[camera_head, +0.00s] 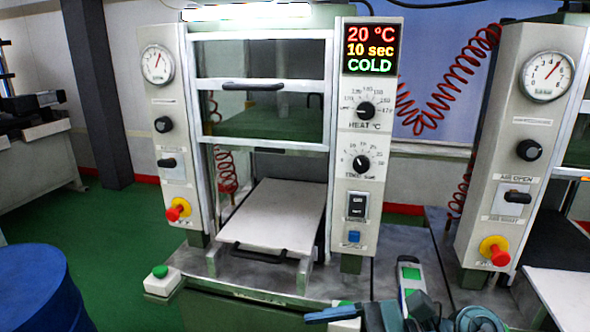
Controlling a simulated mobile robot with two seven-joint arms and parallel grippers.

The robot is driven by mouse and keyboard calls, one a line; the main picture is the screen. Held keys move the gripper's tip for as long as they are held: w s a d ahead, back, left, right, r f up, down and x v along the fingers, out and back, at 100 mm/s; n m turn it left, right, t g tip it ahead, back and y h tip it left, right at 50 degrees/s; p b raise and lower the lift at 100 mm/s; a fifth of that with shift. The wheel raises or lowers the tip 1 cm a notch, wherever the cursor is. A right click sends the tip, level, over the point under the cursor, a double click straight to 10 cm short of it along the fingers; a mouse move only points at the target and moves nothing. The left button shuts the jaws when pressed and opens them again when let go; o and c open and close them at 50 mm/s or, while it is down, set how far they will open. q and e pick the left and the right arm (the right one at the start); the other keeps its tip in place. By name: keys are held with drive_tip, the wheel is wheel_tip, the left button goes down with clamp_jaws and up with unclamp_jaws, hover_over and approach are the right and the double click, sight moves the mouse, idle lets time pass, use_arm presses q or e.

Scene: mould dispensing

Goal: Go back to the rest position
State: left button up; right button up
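The press (345,215) stands in the middle of the head view. Its display (370,50) reads 20 °C, 10 sec, COLD. Its white plate (270,215) with a black front handle (258,254) extends out level at the front. The glazed guard above it has a black handle (252,87). At the bottom right, teal and grey parts of my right gripper (385,300) show low in front of the press's right side, partly cut off by the frame edge. Its finger opening is unclear, and I see nothing clearly held. My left gripper is out of view.
A green push button (160,272) sits at the bench's front left. A second press (510,150) with a gauge stands at the right, a white plate (560,295) before it. A blue drum (40,290) stands at the lower left. Green floor (110,225) lies open behind it.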

drive_tip(key=w+d+f+n+t+h+p, duration=0.1)
drive_tip(key=w+d+f+n+t+h, duration=0.2)
drive_tip(key=n+t, duration=1)
drive_tip(key=w+d+f+n+t+h, duration=0.2)
drive_tip(key=d+f+n+t+h, duration=0.15)
drive_tip(key=n, duration=1.75)
drive_tip(key=s+d+f+m+g+h, duration=0.1)
drive_tip(key=s+f+m+g+h, duration=0.2)
drive_tip(key=s+f+m, duration=0.2)
drive_tip(key=s+d+f+m+g+h, duration=0.2)
drive_tip(key=s+f+m, duration=0.3)
drive_tip(key=f+m, duration=0.6)
wheel_tip(320, 180, down, 2)
drive_tip(key=shift+s+f+m+g+h, duration=0.1)
drive_tip(key=shift+s+m+g+h, duration=0.35)
drive_tip(key=shift+g, duration=0.1)
